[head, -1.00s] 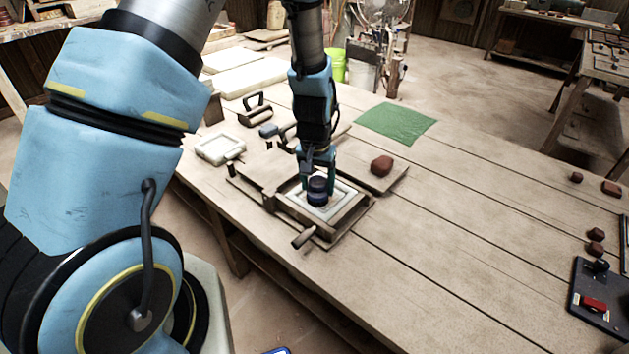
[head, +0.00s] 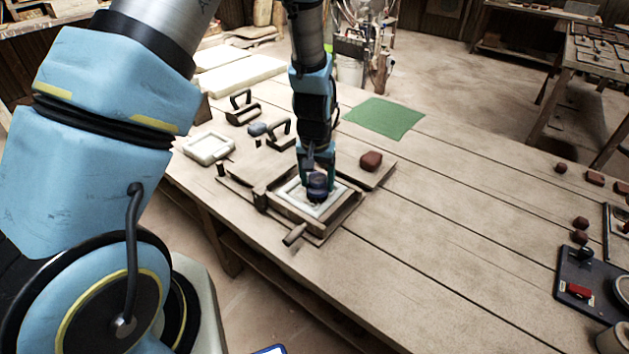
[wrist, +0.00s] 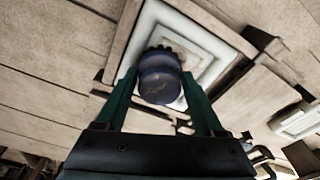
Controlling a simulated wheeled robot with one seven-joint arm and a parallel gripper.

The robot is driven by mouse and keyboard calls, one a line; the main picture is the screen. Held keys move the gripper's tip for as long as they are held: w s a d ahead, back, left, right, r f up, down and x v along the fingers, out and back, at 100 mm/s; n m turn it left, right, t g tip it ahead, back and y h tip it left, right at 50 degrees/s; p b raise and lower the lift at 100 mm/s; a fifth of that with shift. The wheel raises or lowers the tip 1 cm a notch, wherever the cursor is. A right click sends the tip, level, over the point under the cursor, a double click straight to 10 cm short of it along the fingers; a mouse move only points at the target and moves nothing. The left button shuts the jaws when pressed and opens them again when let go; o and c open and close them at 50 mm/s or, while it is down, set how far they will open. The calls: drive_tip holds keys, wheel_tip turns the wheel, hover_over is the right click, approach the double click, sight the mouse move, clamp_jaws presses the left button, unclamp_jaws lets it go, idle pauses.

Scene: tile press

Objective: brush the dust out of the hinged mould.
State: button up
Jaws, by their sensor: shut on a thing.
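The hinged mould (head: 341,213) lies open on the bench, a wooden frame around a pale, stepped recess. Its pale inside also shows in the wrist view (wrist: 214,43). My gripper (head: 317,178) points down over the recess. In the wrist view my gripper (wrist: 160,88) has its two green fingers shut on a dark, round-handled brush (wrist: 160,80). The brush's dark bristle end is down at the mould's pale inside; I cannot tell whether it touches. Any dust is too small to make out.
A reddish-brown clay lump (head: 371,161) sits on the board right of the mould. A green cloth (head: 385,118) lies behind. A pale framed tile mould (head: 209,148) and dark-handled tools (head: 243,108) stand to the left. The bench's right middle is clear.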

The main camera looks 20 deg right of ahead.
drive_tip(key=shift+w+d, duration=0.6)
drive_tip(key=shift+d, duration=0.1)
drive_tip(key=shift+w+a+f, duration=0.1)
drive_tip(key=shift+w+a, duration=0.35)
drive_tip(key=shift+w, duration=0.15)
drive_tip(key=shift+w+a, duration=0.55)
drive_tip(key=shift+w, duration=0.2)
drive_tip(key=shift+s+a, duration=0.4)
drive_tip(key=shift+a, duration=0.2)
drive_tip(key=shift+s+a, duration=0.1)
drive_tip(key=shift+s+a, duration=0.4)
drive_tip(key=shift+a, duration=0.15)
drive_tip(key=shift+s+d, duration=0.4)
drive_tip(key=shift+s, duration=0.35)
drive_tip(key=shift+s, duration=0.1)
